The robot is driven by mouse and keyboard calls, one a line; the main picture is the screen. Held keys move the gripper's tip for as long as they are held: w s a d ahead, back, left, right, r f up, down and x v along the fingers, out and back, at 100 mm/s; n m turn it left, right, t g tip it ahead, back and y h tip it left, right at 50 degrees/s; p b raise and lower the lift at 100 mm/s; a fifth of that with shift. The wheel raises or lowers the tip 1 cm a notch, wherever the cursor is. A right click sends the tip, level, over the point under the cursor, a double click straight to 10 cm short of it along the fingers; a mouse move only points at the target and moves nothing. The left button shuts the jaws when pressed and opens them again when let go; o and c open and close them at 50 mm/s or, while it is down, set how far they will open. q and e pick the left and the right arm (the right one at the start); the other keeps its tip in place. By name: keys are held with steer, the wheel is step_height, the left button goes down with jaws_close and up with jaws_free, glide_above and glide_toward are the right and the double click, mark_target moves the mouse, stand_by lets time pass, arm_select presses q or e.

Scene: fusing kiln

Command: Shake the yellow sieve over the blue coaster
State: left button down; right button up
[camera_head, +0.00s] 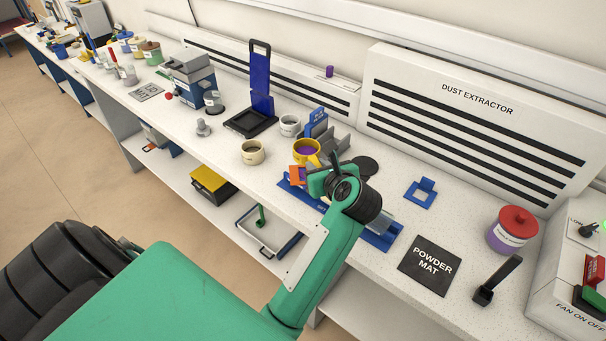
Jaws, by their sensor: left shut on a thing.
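The yellow sieve (315,160) shows in the head view as a round yellow cup with purple inside, just beyond my left gripper. My left gripper (319,178) is shut at the sieve's near side; the arm's wrist hides part of the grip. A small blue square piece with a raised tab (419,194) lies on the bench to the right of the gripper, and looks like the blue coaster. The sieve is apart from it, to its left. My right gripper is not in view.
A blue tray (379,241) lies partly hidden under my left arm. Cups (252,152) stand to the left.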

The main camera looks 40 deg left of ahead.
arm_select(q)
steer(key=shift+r+p, duration=1.2)
steer(key=shift+r, duration=0.8)
